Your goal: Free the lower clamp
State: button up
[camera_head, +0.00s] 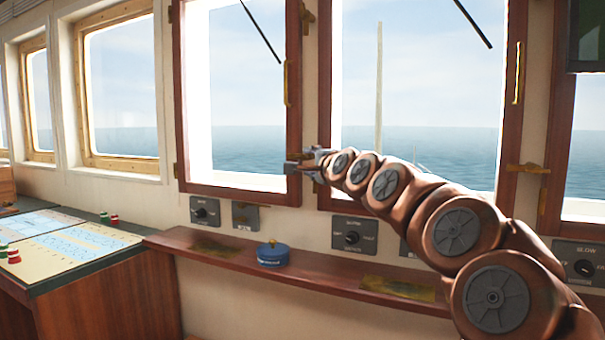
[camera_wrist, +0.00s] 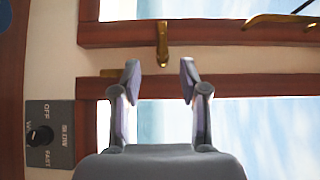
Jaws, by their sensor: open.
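The lower clamp (camera_wrist: 162,45) is a small brass latch. In the wrist view it runs from the wall strip onto the frame edge of the left window (camera_wrist: 120,33). My gripper (camera_wrist: 160,66) is open, one finger on each side of the clamp's line. The clamp shows between and just beyond the fingertips, and I see no contact. In the head view my gripper (camera_head: 298,165) is at the post between the two middle windows and largely hides the clamp there. An upper brass clamp (camera_head: 308,18) sits higher on the same post.
A brass fitting (camera_wrist: 110,72) lies beside the left finger. A control panel with a knob (camera_head: 350,234) is on the wall below. A wooden ledge (camera_head: 330,279) holds a blue round container (camera_head: 272,254). A chart table (camera_head: 75,247) stands at left.

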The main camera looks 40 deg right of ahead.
aim_at(304, 158)
jog(key=shift+w+d+r, duration=0.15)
jog(key=shift+w+d, duration=0.3)
jog(key=shift+w, duration=0.2)
jog(key=shift+x, duration=3.15)
jog(key=shift+c, duration=0.2)
grip_shut()
